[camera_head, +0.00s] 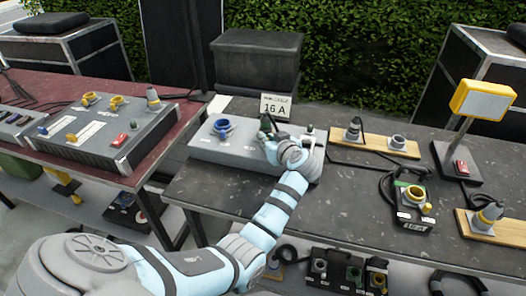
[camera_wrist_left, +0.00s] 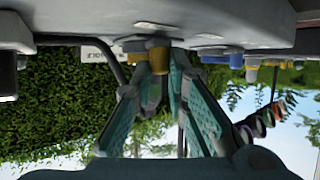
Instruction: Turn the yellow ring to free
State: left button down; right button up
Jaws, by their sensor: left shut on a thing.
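A grey panel box (camera_head: 215,150) lies on the dark table, with a blue round connector (camera_head: 223,127) on its left part. My left gripper (camera_head: 268,128) reaches over the box's middle, just in front of the 16 A card. In the left wrist view, which looks upside down, its teal fingers (camera_wrist_left: 164,72) close on a small yellow ring (camera_wrist_left: 158,57) by the grey box (camera_wrist_left: 270,32). The arm and fingers hide the ring in the head view. I cannot read any marking for free, nor tell how the ring is turned. My right gripper is not in view.
A 16 A card (camera_head: 276,106) stands behind the gripper. To the right are a wooden board with connectors (camera_head: 375,141), a dark box with a yellow part (camera_head: 427,208) and a yellow-framed sign (camera_head: 483,101). Bare tabletop lies in front of the grey box.

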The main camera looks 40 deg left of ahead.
pick_arm(q)
jog(key=shift+w+d+f+n+g+y+b, duration=0.15)
jog(key=shift+d+f+n+g+y+b, duration=0.2)
jog(key=shift+n+g+b, duration=0.45)
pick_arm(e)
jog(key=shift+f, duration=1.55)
pick_arm(q)
jog(key=c, duration=1.8)
grip_release()
jog(key=shift+o, duration=1.1)
jog(key=shift+a+r, duration=0.1)
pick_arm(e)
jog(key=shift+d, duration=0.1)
pick_arm(q)
jog(key=shift+d+r, duration=0.2)
jog(key=shift+d, duration=0.1)
jog(key=v, duration=0.6)
jog(key=shift+s+d, duration=0.25)
jog(key=shift+d, duration=0.1)
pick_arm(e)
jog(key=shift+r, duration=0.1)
